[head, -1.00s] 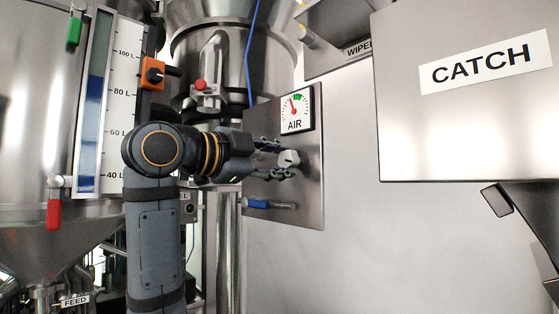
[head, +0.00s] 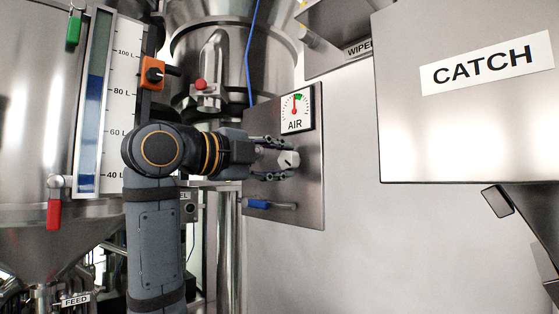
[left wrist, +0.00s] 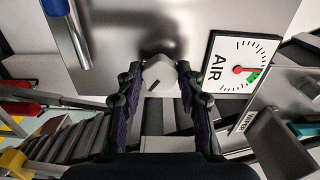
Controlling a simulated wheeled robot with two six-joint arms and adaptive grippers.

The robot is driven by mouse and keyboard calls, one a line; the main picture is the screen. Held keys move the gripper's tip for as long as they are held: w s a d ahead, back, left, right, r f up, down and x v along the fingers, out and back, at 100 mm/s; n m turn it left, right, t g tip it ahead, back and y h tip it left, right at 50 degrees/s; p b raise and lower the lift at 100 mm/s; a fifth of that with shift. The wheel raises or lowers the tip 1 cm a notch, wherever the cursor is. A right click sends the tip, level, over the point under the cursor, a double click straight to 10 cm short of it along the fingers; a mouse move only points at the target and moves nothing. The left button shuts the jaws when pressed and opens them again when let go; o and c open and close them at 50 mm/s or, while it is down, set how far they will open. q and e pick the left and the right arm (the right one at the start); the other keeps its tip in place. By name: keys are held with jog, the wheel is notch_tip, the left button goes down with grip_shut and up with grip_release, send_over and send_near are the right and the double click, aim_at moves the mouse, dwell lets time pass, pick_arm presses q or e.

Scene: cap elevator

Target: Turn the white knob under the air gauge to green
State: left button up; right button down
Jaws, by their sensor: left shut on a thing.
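The white knob (head: 288,159) sticks out of a steel panel below the round-scaled air gauge (head: 297,110). The gauge is a white square marked AIR. Its red needle points almost straight up, at or just by the near edge of the short green band. My left gripper (head: 279,158) reaches in from the left, shut on the knob with a finger on each side. In the left wrist view the knob (left wrist: 159,73) sits between the fingertips (left wrist: 160,67), with a dark mark on its face. That view also shows the gauge (left wrist: 236,63) turned sideways. My right gripper is out of view.
A blue-handled valve (head: 268,204) sits low on the panel (head: 312,190), below my gripper. A CATCH box (head: 470,130) juts out at right. An orange switch (head: 152,73) and a tank level gauge (head: 108,100) stand left. The wall between is bare.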

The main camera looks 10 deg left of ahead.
pick_arm(q)
jog(key=o, duration=1.2)
jog(key=v, duration=1.2)
